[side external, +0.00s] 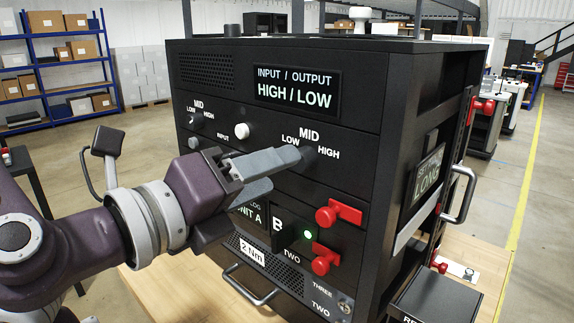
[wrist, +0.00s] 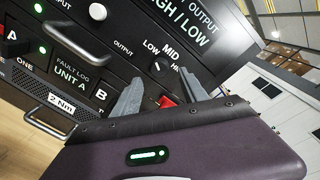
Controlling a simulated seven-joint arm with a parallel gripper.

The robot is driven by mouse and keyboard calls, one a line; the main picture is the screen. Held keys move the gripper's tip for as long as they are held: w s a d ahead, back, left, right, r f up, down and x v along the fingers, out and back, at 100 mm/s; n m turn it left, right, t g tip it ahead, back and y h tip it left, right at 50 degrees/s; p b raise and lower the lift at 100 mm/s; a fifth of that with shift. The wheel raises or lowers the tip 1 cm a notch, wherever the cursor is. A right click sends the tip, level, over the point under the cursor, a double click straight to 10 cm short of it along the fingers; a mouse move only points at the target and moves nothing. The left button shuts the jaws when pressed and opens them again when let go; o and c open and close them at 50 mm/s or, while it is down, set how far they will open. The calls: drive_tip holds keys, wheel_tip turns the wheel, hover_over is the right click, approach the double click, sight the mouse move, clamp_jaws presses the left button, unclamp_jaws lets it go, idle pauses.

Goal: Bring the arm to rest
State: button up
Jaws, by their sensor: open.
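My gripper (side external: 278,175) is in front of the black rack unit (side external: 240,150), with its two grey fingers pointing at the front panel. In the wrist view my gripper (wrist: 160,92) shows its fingers spread apart, with nothing held between them. The right-hand selector knob (side external: 308,152), labelled LOW, MID and HIGH, lies just past one fingertip in the side view. In the wrist view this knob (wrist: 167,73) shows between and beyond the fingers. I cannot tell whether a finger touches the panel or the knob.
Red latches (side external: 338,212) stick out on the panel's lower right. A handle (side external: 250,287) is low on the front, and another handle (side external: 461,195) is on the right side. The rack stands on a wooden table (side external: 160,290). Open space lies left of the rack, before blue shelves (side external: 40,65).

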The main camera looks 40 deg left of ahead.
drive_tip(key=shift+s+r, duration=0.1)
drive_tip(key=shift+s, duration=1.05)
drive_tip(key=s+a+f+n+g+y, duration=0.25)
drive_tip(key=a+n, duration=0.25)
drive_tip(key=a, duration=0.3)
drive_tip(key=s+a+f+n+g+y, duration=0.2)
drive_tip(key=a+f+n+g+y, duration=0.2)
drive_tip(key=a, duration=0.3)
drive_tip(key=s+a+f+n+g, duration=0.3)
drive_tip(key=s+f+n+g, duration=0.1)
drive_tip(key=s+n, duration=0.15)
drive_tip(key=s+d+n+g+h, duration=0.1)
drive_tip(key=d+n+h, duration=0.5)
drive_tip(key=n, duration=0.4)
drive_tip(key=shift+n+h, duration=0.35)
drive_tip(key=shift+h, duration=0.2)
